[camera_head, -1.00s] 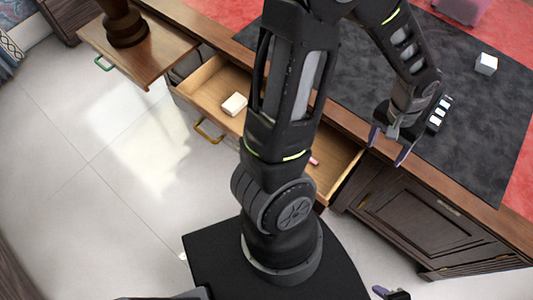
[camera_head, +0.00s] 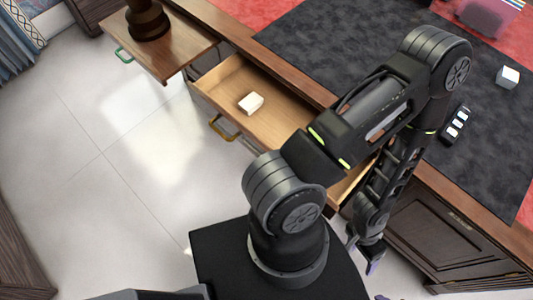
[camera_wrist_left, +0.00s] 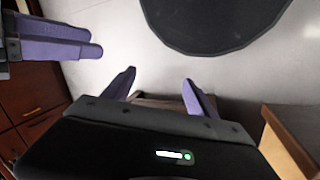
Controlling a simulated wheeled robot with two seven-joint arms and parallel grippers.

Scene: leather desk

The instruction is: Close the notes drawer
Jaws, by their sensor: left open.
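The notes drawer, a light wooden drawer (camera_head: 283,110), stands pulled out from the desk. It has a brass handle (camera_head: 222,128) on its front and a white block (camera_head: 251,103), perhaps a notepad, inside. My arm hides its right part. My left gripper (camera_head: 362,256) points down beyond the drawer's right end, by the dark cabinet. In the left wrist view its purple fingers (camera_wrist_left: 160,90) are apart and empty, with a wooden edge (camera_wrist_left: 285,145), probably the drawer's, at the right. My right gripper (camera_wrist_left: 102,42) shows at the left of that view; its finger gap is unclear.
A pull-out board (camera_head: 172,52) with a green handle carries a dark brown turned object (camera_head: 147,18). A dark cabinet door (camera_head: 445,230) is at the right. On the desk mat (camera_head: 340,40) are a white cube (camera_head: 508,76) and a black strip (camera_head: 455,125). The floor at left is clear.

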